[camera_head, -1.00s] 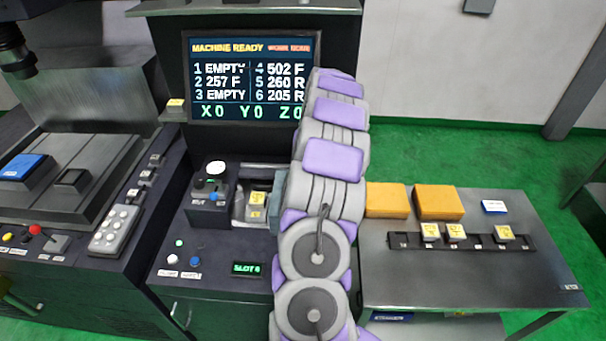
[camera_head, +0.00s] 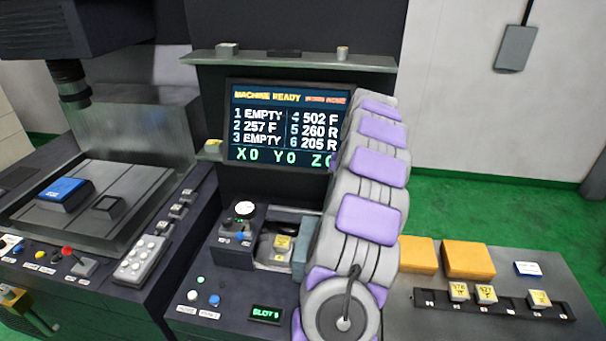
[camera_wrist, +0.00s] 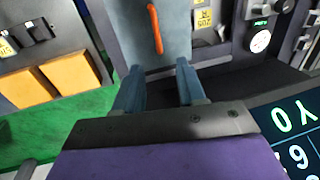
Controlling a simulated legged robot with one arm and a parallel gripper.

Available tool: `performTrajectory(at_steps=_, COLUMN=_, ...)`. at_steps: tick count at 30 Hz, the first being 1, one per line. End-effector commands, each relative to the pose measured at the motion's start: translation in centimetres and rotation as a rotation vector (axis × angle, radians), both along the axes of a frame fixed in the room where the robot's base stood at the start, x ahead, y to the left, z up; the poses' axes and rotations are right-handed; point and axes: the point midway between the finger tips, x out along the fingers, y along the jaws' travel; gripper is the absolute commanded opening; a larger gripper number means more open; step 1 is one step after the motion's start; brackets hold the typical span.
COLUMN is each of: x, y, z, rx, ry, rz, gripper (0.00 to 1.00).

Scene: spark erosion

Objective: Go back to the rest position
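My arm, grey with purple pads, rises in front of the control cabinet in the head view, and its end is hidden there. In the wrist view my gripper (camera_wrist: 160,92) shows two blue-grey fingers set apart, with nothing visible between their tips. A blue-grey panel (camera_wrist: 178,22) with an orange handle (camera_wrist: 155,28) lies just beyond the fingers; I cannot tell whether they touch it. The panel's edge seems to show beside my arm in the head view (camera_head: 303,247). A yellow-labelled block (camera_head: 282,246) sits in the cabinet recess left of it.
The screen (camera_head: 285,125) reads machine ready and is partly behind my arm. A shelf (camera_head: 370,62) juts out above it. A side table with orange boxes (camera_head: 468,260) and a rack of labelled blocks (camera_head: 485,294) stands right. The machine bed (camera_head: 130,185) is left.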

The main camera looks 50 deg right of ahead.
Motion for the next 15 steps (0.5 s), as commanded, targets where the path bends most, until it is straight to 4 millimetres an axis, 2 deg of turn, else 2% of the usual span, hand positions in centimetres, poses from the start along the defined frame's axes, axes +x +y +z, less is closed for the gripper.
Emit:
performTrajectory(at_steps=6, x=0.0, y=-0.4, z=-0.2, rx=0.003, ry=0.001, rz=0.0, gripper=0.4)
performTrajectory(at_steps=9, x=0.3, y=0.1, z=-0.1, rx=0.003, ry=-0.001, rz=0.01, gripper=0.4)
performTrajectory(at_steps=11, x=1.0, y=1.2, z=0.3, rx=0.003, ry=-0.002, rz=0.03, gripper=0.4)
performTrajectory(at_steps=14, x=2.8, y=4.4, z=1.0, rx=0.004, ry=-0.003, rz=0.092, gripper=0.4)
performTrajectory(at_steps=15, x=3.7, y=6.3, z=1.3, rx=0.007, ry=-0.002, rz=0.126, gripper=0.4)
